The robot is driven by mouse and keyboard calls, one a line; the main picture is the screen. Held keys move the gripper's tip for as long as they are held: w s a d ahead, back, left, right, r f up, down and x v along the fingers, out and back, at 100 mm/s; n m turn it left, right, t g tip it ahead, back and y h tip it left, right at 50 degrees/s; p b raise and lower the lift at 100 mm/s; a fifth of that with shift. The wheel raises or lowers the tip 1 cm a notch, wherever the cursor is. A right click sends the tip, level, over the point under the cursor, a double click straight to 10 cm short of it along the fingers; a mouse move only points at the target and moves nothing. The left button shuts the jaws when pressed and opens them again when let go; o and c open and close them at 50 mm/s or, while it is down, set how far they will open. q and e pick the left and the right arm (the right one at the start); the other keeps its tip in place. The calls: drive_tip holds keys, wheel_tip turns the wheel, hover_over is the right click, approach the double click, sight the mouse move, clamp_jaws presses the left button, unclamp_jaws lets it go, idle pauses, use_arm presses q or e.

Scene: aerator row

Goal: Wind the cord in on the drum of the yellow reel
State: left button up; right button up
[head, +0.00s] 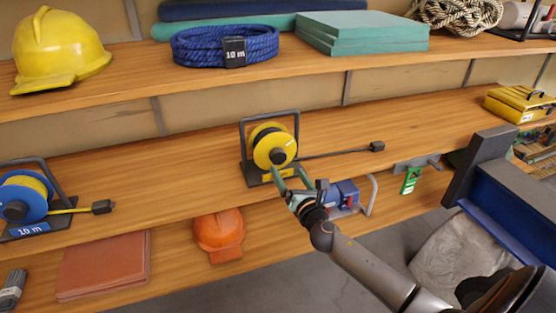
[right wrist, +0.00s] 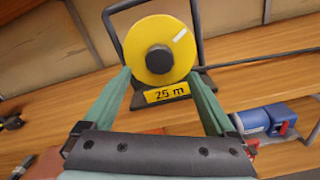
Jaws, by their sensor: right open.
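The yellow reel (head: 270,147) stands upright on the middle shelf in a dark frame with a handle loop on top. Its drum has a dark central knob (head: 277,156). A dark cord (head: 330,153) runs out to the right along the shelf and ends in a black plug (head: 377,146). In the right wrist view the reel (right wrist: 150,65) is straight ahead, with a "25 m" label below it. My right gripper (head: 283,176) is open and empty in front of the reel's lower part; its green fingers (right wrist: 160,88) spread to either side of the drum. My left gripper is not seen.
A blue reel (head: 28,198) with a yellow cord stands at the left on the same shelf. An orange helmet (head: 219,232) and a blue tool (head: 343,196) are on the shelf below. A yellow case (head: 520,103) is at the right. The shelf left of the yellow reel is clear.

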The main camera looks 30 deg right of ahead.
sight(279, 159)
drive_tip(key=b+x, duration=0.1)
drive_tip(key=x, duration=0.6)
drive_tip(key=shift+w, duration=0.4)
drive_tip(key=c, duration=1.4)
